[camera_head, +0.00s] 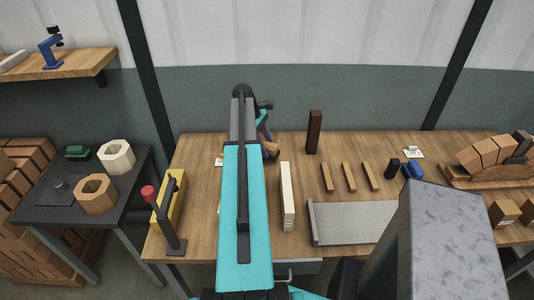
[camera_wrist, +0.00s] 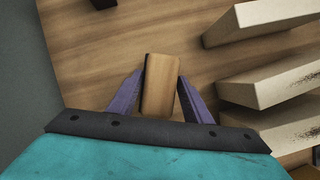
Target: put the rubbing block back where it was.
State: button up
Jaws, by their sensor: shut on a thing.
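In the wrist view, a small brown wooden block (camera_wrist: 158,86), which I take to be the rubbing block, sits between the two purple fingers of my gripper (camera_wrist: 161,80). The fingers are shut on its two sides. Bare wooden bench top shows beyond it; I cannot tell whether the block touches it. In the head view, my gripper (camera_head: 266,130) is over the far part of the workbench (camera_head: 205,150), mostly hidden behind my arm. A bit of the brown block (camera_head: 271,151) shows there.
A dark red upright block (camera_head: 314,132) stands right of my gripper. A cream bar (camera_head: 287,196), several wooden strips (camera_head: 349,177) and a grey plate (camera_head: 352,223) lie nearer. In the wrist view, pale pieces (camera_wrist: 270,80) are close on the right. Bench left of my arm has room.

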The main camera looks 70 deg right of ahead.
jog(key=shift+f, duration=0.1)
jog(key=shift+f+p, duration=0.6)
jog(key=shift+f, duration=1.15)
jog(key=shift+f, duration=0.1)
jog(key=o, duration=1)
jog(key=shift+b+v, duration=1.85)
jog(key=shift+v, duration=4.25)
